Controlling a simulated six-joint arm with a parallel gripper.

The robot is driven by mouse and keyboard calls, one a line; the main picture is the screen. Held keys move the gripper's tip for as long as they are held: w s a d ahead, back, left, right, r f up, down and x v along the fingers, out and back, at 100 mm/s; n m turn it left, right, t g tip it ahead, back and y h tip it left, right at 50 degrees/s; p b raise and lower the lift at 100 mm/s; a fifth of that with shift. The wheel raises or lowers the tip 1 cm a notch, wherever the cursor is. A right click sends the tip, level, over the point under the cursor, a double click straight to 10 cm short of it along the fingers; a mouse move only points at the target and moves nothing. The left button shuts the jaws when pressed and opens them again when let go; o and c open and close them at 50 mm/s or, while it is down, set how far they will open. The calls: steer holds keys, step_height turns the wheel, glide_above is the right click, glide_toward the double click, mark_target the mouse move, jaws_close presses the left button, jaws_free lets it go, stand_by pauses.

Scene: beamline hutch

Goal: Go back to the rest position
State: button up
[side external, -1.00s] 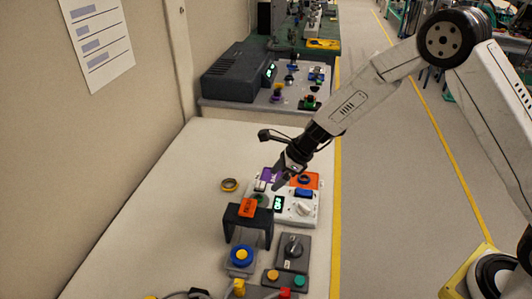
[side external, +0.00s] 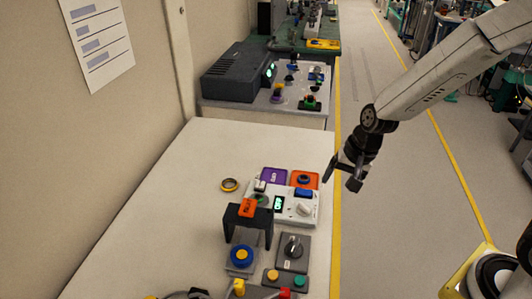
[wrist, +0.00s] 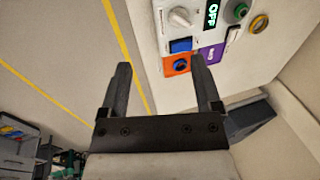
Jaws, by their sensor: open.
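My gripper (side external: 346,178) is open and empty. In the side external view it hangs in the air to the right of the white table (side external: 165,215), over the floor by the yellow line. In the wrist view its two fingers (wrist: 160,80) are spread apart with nothing between them but the view of floor and table edge. The white control panel (side external: 270,204) lies on the table to the left of my gripper, apart from it.
A black bracket (side external: 248,218) with an orange label stands at the panel's near side. A blue-and-yellow button box (side external: 241,257) and a grey knob box (side external: 293,251) sit nearer. A tape ring (side external: 229,185) lies left. A dark grey device (side external: 235,73) stands behind. The aisle floor (side external: 400,215) is clear.

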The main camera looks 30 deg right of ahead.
steer(key=s+d+r+n+h, duration=0.1)
steer(key=s+d+n, duration=0.2)
steer(key=s+n, duration=0.5)
steer(key=shift+s+d+r+n+h, duration=0.2)
steer(key=shift+r+n+h, duration=0.1)
steer(key=shift+n+h, duration=0.1)
